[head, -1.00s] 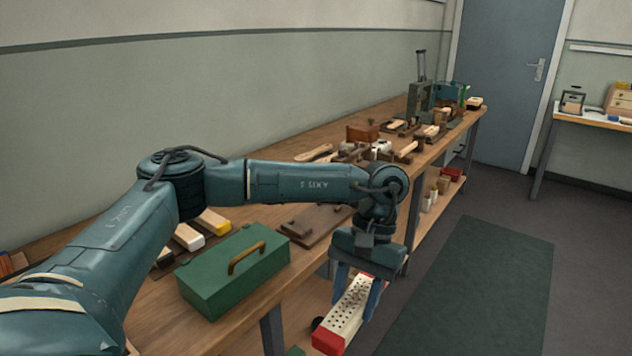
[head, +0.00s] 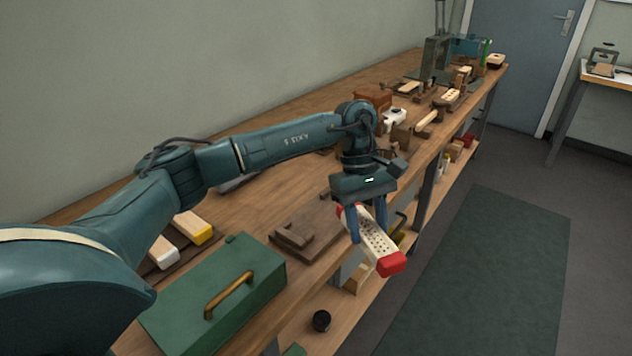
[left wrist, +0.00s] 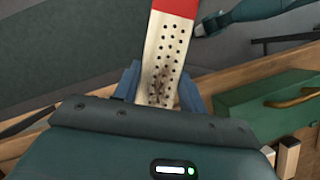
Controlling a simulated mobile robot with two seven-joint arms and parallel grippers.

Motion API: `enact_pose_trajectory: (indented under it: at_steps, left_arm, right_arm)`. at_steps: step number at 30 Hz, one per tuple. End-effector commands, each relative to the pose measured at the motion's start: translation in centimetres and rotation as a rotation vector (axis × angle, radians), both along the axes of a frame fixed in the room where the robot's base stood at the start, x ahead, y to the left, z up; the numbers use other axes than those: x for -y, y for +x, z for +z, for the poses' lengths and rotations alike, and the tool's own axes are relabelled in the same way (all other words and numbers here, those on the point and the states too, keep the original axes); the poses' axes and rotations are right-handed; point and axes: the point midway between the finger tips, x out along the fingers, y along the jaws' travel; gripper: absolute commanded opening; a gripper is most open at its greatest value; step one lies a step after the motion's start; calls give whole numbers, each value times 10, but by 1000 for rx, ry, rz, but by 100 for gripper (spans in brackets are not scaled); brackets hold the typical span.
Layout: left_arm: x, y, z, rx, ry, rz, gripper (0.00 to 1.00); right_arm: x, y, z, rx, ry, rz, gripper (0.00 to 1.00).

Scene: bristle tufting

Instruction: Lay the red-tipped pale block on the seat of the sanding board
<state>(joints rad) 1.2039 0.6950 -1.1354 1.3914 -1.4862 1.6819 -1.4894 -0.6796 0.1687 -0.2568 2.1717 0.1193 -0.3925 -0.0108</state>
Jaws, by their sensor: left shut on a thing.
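The pale block (head: 378,242) has red ends and rows of dark holes. My left gripper (head: 368,226) is shut on it and holds it in the air, tilted, beyond the bench's front edge. In the left wrist view the block (left wrist: 166,50) sticks out from between the fingers (left wrist: 158,88), one red end at the top; its other end is hidden. A dark brown board with raised wooden pieces, which looks like the sanding board (head: 318,226), lies on the bench left of the gripper. The block is clear of it.
A green toolbox (head: 255,268) with a brass handle stands just nearer than the board. Blocks with white and yellow ends (head: 192,228) lie behind it. Several wooden tools and a press (head: 436,58) stand farther along. The bench (head: 262,205) is bare behind the board.

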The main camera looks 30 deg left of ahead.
Motion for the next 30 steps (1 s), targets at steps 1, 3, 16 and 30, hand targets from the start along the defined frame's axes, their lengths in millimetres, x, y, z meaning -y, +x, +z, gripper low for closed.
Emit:
enact_pose_trajectory:
  at_steps: [1,3,16,30]
  left_arm:
    - [-6,8,-3,-4,-4,158,15]
    - [-15,20,-4,-4,-3,390,15]
    - [-116,68,-16,-1,3,1694,15]
    - [-159,71,-32,-3,3,2078,15]
  right_arm:
    - [0,0,0,0,0,0,36]
    - [0,0,0,-1,-1,1,36]
    - [0,-1,0,-3,-5,0,36]
    - [0,-1,-9,-6,4,-1,36]
